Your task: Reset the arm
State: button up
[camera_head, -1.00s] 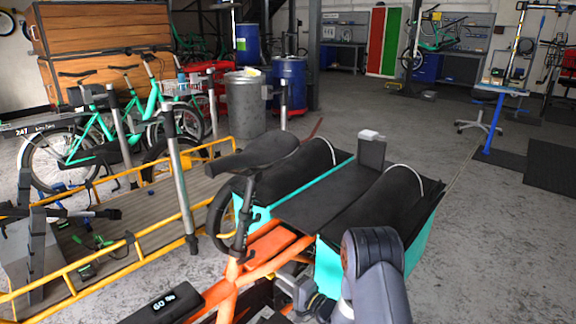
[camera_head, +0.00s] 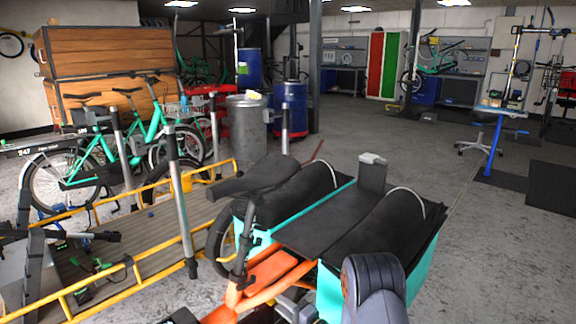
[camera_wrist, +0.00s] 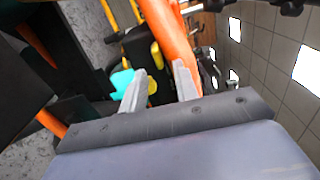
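My arm (camera_head: 376,285) shows at the bottom of the head view, low in front of the teal and black panniers of an orange cargo bike. My gripper (camera_wrist: 158,84) shows in the wrist view with its two grey fingers apart and nothing between their tips. An orange frame tube (camera_wrist: 168,32) of the bike is seen beyond the fingers. In the head view the gripper's fingers are hidden or too unclear to make out.
The orange cargo bike (camera_head: 262,279) with its black saddle (camera_head: 254,178) and panniers (camera_head: 423,280) stands close in front. A yellow-railed platform (camera_head: 150,230) is at left, with teal bikes (camera_head: 110,150) behind. Barrels (camera_head: 290,108) stand further back. Open floor lies to the right.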

aim_at(266, 295)
jog(key=p+v, duration=0.2)
jog(key=v, duration=0.7)
jog(key=w+a+n+b, duration=0.2)
jog(key=a+n, duration=0.1)
jog(key=w+a+n+b, duration=0.2)
jog(key=w+a+n, duration=0.1)
jog(key=w+a+n+b, duration=0.2)
jog(key=a+n, duration=0.1)
jog(key=shift+w+r, duration=0.25)
jog(key=shift+r, duration=0.1)
jog(key=n, duration=0.2)
jog(key=n+b, duration=0.1)
jog(key=n, duration=0.1)
jog(key=shift+s+a+r+n+b, duration=0.1)
jog(key=shift+s+r+n+b, duration=0.05)
jog(key=shift+n+b, duration=0.15)
jog(key=n, duration=0.2)
jog(key=n+b, duration=0.1)
jog(key=n, duration=0.1)
jog(key=shift+s+a+n+b, duration=0.15)
jog(key=shift+n+b, duration=0.15)
jog(key=shift+p+v, duration=0.45)
jog(key=shift+v, duration=1.05)
jog(key=shift+r, duration=0.15)
